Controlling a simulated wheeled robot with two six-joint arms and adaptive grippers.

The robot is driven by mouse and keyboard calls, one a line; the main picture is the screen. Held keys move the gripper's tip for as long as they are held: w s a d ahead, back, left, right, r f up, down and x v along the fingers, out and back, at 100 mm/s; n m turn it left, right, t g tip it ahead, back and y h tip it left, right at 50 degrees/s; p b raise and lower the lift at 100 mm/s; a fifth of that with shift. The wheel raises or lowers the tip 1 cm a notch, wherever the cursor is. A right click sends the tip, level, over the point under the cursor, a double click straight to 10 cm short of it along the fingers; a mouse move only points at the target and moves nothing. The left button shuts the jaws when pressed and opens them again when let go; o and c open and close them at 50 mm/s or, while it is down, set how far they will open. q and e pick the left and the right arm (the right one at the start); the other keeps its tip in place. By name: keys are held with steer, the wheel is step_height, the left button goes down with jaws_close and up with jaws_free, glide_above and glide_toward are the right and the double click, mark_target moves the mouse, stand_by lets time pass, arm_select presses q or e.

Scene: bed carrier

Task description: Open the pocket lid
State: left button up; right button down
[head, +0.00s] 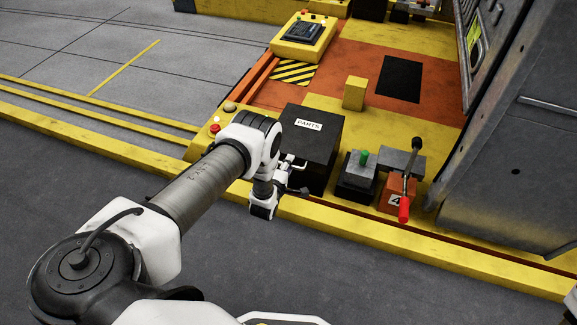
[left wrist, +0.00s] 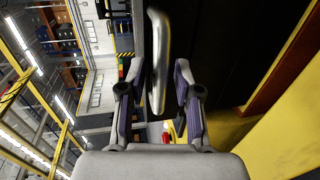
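The pocket is a black box (head: 316,133) with a white "PARTS" label on its closed lid (head: 309,117), standing on the yellow and orange deck. A metal bar handle (head: 291,162) is on its side facing me. My left gripper (head: 286,181) is at that side, beside the handle. In the left wrist view the handle (left wrist: 158,40) reaches down between the two spread fingers of the left gripper (left wrist: 156,88). The fingers are open, and I see a gap on both sides of the bar. My right gripper is not in view.
Right of the box are a dark block with a green knob (head: 363,158) and a red-handled lever (head: 405,195). A yellow block (head: 354,93) and a control panel (head: 304,36) lie behind. A yellow rail (head: 370,235) runs along the front. A grey metal cabinet (head: 505,145) stands right.

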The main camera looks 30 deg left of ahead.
arm_select(q)
jaws_close()
steer(key=shift+r, duration=0.1)
